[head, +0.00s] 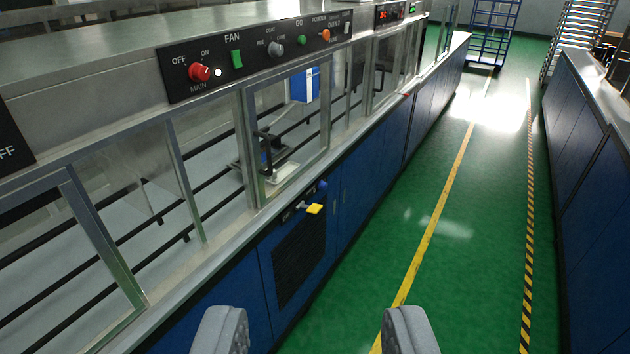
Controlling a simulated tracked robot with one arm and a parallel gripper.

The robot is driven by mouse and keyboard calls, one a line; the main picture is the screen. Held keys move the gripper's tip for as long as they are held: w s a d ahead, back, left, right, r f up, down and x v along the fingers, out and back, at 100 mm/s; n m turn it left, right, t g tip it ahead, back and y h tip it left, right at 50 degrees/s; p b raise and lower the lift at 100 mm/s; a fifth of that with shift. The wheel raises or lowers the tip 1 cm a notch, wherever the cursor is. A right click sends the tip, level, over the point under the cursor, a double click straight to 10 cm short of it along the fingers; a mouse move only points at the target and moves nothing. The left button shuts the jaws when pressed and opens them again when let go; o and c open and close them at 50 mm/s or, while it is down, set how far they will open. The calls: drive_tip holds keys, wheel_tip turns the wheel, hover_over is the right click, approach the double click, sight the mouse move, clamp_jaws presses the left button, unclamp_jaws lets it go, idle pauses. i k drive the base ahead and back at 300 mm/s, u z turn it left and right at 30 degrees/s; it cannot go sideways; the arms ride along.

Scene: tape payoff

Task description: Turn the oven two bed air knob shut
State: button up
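My gripper (314,330) shows at the bottom edge as two grey fingers set wide apart, with nothing between them. A yellow handle (314,209) sticks out from the blue cabinet front, ahead of and above my gripper in the picture and apart from it. A small blue knob (322,187) sits just beyond it. A black control panel (255,58) above the glass doors carries a red main knob (200,73), a grey knob (276,49) and an orange knob (324,36). I cannot read a bed air label on any of these.
Framed glass doors with a black handle (264,150) run along the machine. A dark vent grille (300,255) lies below the yellow handle. The green aisle (420,240) is clear. A blue rack (492,32) stands at its far end and blue cabinets (595,190) line the right.

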sight(322, 185)
drive_tip(key=z, duration=0.45)
drive_tip(key=i, duration=1.75)
drive_tip(key=u, duration=0.6)
